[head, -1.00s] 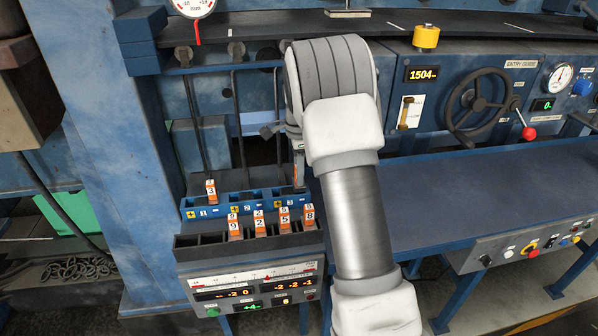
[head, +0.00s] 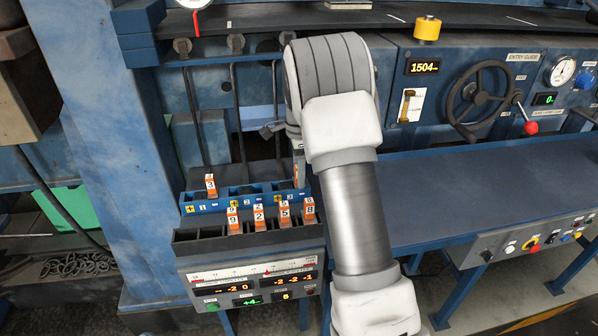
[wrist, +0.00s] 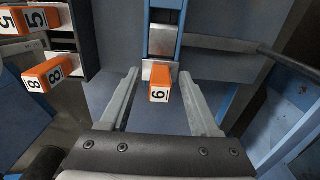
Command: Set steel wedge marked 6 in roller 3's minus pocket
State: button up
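The wedge marked 6 (wrist: 160,85), orange with a white label and a pale steel edge, lies between my fingers in the wrist view. My gripper (wrist: 159,73) is open around it, with a visible gap on each side. The wedge's far end is at a steel block (wrist: 162,40) set in a blue part; I cannot tell how deep it sits. In the head view the blue pocket rack (head: 215,206) has plus marks and roller numbers. My gripper is at the rack's right end, by roller 3, mostly hidden behind my arm.
A wedge marked 3 (head: 211,186) stands in the rack's left part. Wedges marked 9 (head: 233,220), 2 (head: 259,218), 5 (head: 285,215) and 8 (head: 309,209) stand in the dark holder (head: 205,236) in front. A bar (wrist: 245,53) crosses at right in the wrist view.

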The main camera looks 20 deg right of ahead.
notch_tip(320, 180, up, 18)
jog(key=shift+f, duration=0.25)
dwell(0.4)
dwell(0.7)
